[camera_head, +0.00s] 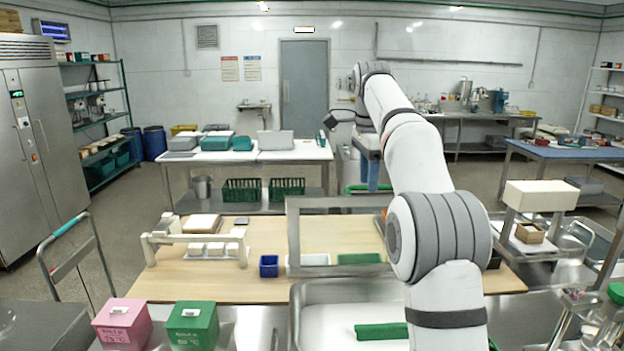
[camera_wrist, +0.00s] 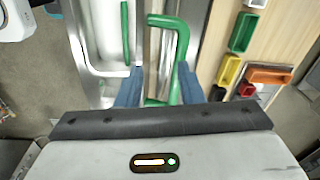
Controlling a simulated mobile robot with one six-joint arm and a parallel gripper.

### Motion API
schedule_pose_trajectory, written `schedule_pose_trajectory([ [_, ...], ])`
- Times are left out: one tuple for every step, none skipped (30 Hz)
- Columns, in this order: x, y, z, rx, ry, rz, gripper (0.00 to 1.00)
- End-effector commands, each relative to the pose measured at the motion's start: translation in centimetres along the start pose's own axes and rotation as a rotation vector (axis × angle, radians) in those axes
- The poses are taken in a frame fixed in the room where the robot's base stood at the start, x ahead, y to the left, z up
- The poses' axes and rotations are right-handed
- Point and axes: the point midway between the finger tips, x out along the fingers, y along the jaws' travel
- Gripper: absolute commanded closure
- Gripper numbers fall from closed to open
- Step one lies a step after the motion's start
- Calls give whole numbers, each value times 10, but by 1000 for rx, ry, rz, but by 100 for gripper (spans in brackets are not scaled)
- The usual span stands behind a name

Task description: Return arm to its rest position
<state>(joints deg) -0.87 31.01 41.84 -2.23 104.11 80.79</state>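My arm (camera_head: 418,160) rises from the lower right in the head view and reaches up over the wooden-topped bench. My gripper (camera_head: 369,182) hangs at its far end, with its blue fingers pointing down. In the wrist view, the two blue fingers of my gripper (camera_wrist: 159,82) stand apart, with a clear gap between them. A bent green handle (camera_wrist: 168,22) shows in and beyond this gap. It appears to lie below the fingers, and I see no contact with them. No held object is visible.
The wooden bench top (camera_head: 215,275) carries a metal frame (camera_head: 293,235), a blue bin (camera_head: 269,266) and a white rack (camera_head: 150,245). Pink (camera_head: 121,322) and green (camera_head: 192,325) boxes stand in front. Small coloured bins, including a yellow one (camera_wrist: 229,70), lie right in the wrist view.

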Motion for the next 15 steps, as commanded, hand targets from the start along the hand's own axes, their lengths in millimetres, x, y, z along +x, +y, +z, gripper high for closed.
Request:
schedule_pose_trajectory([
  [-2, 7, 2, -35, 12, -41, 66],
  [-4, 11, 3, -61, 19, -61, 66],
  [-7, 17, 3, -99, 26, -81, 66],
  [-8, 22, 4, -129, 31, -91, 66],
  [-7, 27, 4, -161, 34, -98, 66],
  [-6, 35, 5, -202, 36, -102, 66],
  [-4, 41, 6, -232, 38, -105, 66],
  [-2, 47, 7, -262, 39, -108, 66],
  [0, 55, 8, -303, 42, -112, 66],
  [3, 61, 9, -334, 43, -115, 66],
  [6, 68, 10, -364, 46, -119, 66],
  [10, 76, 12, -404, 48, -122, 66],
  [13, 84, 13, -434, 51, -126, 66],
  [16, 90, 14, -464, 53, -129, 66],
  [22, 100, 16, -504, 56, -133, 66],
])
